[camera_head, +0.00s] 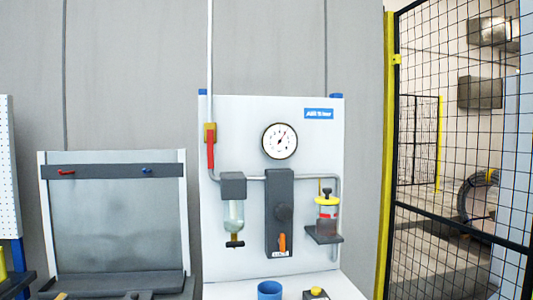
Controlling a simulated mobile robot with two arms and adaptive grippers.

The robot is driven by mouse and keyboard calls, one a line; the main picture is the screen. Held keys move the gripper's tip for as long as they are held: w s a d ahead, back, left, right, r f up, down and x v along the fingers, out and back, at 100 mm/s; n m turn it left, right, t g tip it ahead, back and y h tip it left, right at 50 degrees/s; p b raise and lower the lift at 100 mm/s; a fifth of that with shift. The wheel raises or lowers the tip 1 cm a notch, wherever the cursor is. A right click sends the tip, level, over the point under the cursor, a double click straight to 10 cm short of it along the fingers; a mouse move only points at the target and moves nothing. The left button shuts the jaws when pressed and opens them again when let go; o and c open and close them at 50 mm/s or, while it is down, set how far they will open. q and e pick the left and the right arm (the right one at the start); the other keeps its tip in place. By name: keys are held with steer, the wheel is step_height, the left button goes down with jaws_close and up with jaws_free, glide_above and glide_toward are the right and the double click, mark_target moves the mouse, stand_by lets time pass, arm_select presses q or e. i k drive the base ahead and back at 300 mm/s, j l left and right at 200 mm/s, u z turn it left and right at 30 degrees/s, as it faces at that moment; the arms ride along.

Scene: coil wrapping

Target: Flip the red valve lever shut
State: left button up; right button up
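The red valve lever (211,151) is on the left edge of the white panel (220,262). It hangs vertically, in line with the pipe, below a yellow-brown valve body (209,130). A thin grey pipe (210,60) runs down from above into the valve. Neither of my grippers is in view.
The panel also carries a round gauge (280,141), a clear filter bowl (234,214), a dark block with an orange lever (282,243), and a yellow-capped jar (327,202). A blue cup (269,290) stands below. A mesh fence (460,130) is at right.

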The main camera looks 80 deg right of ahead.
mark_target(211, 154)
steer(key=l+z, duration=0.1)
steer(key=z, duration=2.4)
